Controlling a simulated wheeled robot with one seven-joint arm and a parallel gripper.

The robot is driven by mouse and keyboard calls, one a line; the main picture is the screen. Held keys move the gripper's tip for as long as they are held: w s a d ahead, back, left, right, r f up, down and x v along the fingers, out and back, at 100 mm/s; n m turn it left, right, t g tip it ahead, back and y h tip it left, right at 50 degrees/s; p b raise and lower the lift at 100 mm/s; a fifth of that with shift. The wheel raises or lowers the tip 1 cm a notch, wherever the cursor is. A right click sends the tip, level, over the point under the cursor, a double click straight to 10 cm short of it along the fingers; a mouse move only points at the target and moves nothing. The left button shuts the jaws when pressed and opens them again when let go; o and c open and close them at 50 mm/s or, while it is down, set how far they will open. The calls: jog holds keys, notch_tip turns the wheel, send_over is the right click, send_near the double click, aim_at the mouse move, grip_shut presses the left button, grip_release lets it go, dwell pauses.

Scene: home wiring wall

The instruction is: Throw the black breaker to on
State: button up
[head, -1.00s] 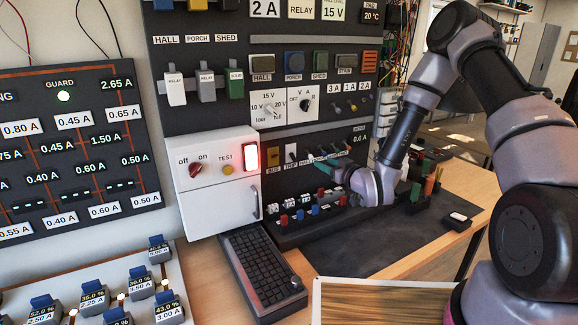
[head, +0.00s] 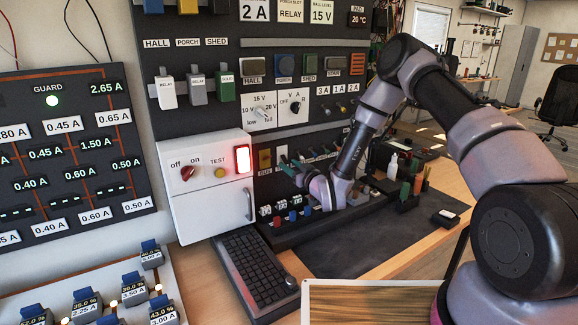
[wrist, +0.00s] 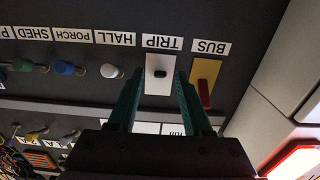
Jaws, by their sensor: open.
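The black breaker is a small black toggle (wrist: 160,73) on a white plate under the upside-down TRIP label in the wrist view. Its white plate also shows in the head view (head: 282,152). My gripper (wrist: 160,78) is open, with one teal finger on each side of this plate; the toggle shows between the fingertips. I cannot tell whether the fingers touch the panel. In the head view my gripper (head: 292,166) is at the lower panel row, just below the plate. The toggle's up or down position is not clear.
A yellow BUS plate with a red lever (wrist: 205,94) is right beside one finger in the wrist view. The white HALL knob (wrist: 110,71) is on the other side. A white box (head: 208,190) with a handle stands left of the panel. A keyboard (head: 252,272) lies below.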

jog(key=shift+w+a, duration=0.3)
jog(key=shift+w, duration=0.1)
jog(key=shift+c, duration=0.3)
grip_shut()
